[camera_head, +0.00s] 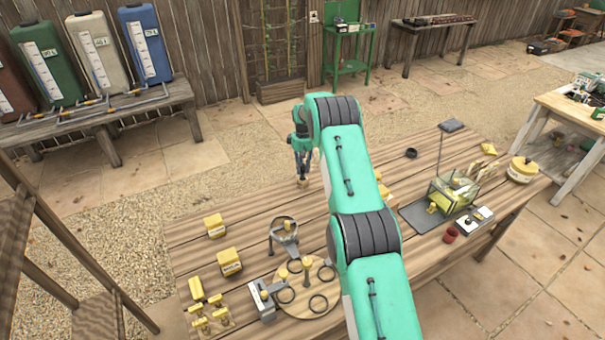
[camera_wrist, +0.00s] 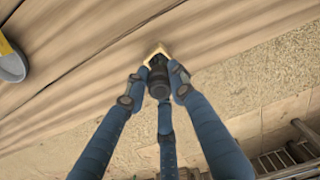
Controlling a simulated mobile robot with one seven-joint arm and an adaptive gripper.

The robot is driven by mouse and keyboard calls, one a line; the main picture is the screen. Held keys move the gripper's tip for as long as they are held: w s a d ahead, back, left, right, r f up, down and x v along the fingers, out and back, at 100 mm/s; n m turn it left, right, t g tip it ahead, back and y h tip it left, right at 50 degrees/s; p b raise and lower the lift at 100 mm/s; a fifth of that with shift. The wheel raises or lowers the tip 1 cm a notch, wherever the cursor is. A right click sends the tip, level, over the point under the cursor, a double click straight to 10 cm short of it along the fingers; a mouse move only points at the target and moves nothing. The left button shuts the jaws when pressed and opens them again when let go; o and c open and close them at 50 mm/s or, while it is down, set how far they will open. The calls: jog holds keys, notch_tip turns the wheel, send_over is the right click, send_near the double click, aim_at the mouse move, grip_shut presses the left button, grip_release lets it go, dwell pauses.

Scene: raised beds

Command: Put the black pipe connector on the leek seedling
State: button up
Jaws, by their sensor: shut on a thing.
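My gripper (camera_head: 302,166) is at the far edge of the wooden table, pointing down. In the wrist view its blue fingers (camera_wrist: 158,84) are closed around a short black cylindrical piece, which looks like the black pipe connector (camera_wrist: 159,75). A small tan block (camera_wrist: 155,51) shows just beyond the connector's far end; it also shows below the fingertips in the head view (camera_head: 304,183). I cannot tell whether connector and block touch. I cannot make out the leek seedling for certain in either view.
The wooden table (camera_head: 240,287) carries yellow blocks (camera_head: 229,261), a round board (camera_head: 315,310) with dark rings and a grey ring stand (camera_head: 284,236) at the left. A black ring (camera_head: 411,153), a glass box (camera_head: 453,193) and a red cup (camera_head: 451,234) are at the right.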

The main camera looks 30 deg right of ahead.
aim_at(303, 172)
dwell(0.3)
jog(key=shift+f, duration=1.7)
jog(key=shift+f, duration=0.1)
jog(key=o, duration=0.9)
jog(key=shift+o, duration=0.2)
jog(key=shift+d+r, duration=0.1)
jog(key=shift+r, duration=6)
jog(key=shift+r, duration=0.1)
